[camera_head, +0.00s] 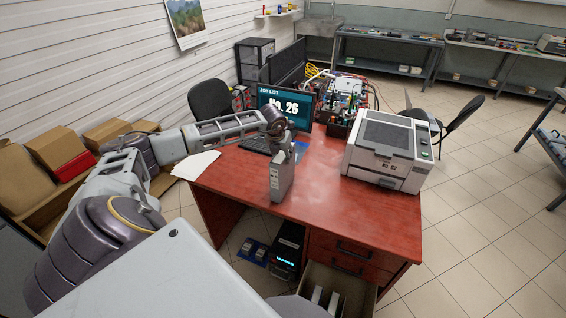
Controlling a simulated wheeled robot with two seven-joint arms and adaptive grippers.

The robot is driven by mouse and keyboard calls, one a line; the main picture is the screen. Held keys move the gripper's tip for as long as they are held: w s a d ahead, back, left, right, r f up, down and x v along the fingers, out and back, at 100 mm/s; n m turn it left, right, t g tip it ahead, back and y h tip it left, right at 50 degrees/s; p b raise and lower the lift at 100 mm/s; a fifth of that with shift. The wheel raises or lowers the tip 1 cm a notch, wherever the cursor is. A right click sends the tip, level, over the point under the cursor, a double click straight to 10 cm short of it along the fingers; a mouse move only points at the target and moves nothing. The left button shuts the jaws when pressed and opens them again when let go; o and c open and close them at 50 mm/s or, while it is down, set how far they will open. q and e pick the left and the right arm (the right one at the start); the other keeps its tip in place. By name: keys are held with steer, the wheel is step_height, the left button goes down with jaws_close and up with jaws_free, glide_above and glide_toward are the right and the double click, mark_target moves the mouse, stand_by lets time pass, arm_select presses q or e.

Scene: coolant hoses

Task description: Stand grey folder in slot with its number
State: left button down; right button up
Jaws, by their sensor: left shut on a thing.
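The grey folder (279,181) is upright above the front part of the red-brown desk (330,205). My left gripper (286,148) is shut on its top end; I cannot tell whether its lower edge touches the desk. A screen (296,103) behind it reads "JOB LIST" and "No. 26". An open drawer (364,296) at the bottom of the desk holds pale upright pieces, partly hidden by my own body. I cannot read any slot number there. My right gripper is not in view.
A grey-white printer (387,149) stands on the desk's right side, with a small number label too small to read surely. White papers (196,165) lie at the left edge. The front right desktop is clear.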

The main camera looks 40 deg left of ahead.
arm_select(q)
steer(key=shift+r, duration=0.15)
steer(key=shift+r+p, duration=0.2)
steer(key=shift+p, duration=0.3)
step_height(320, 180, up, 8)
steer(key=shift+r+b, duration=0.1)
steer(key=shift+b, duration=0.95)
steer(key=shift+r, duration=0.85)
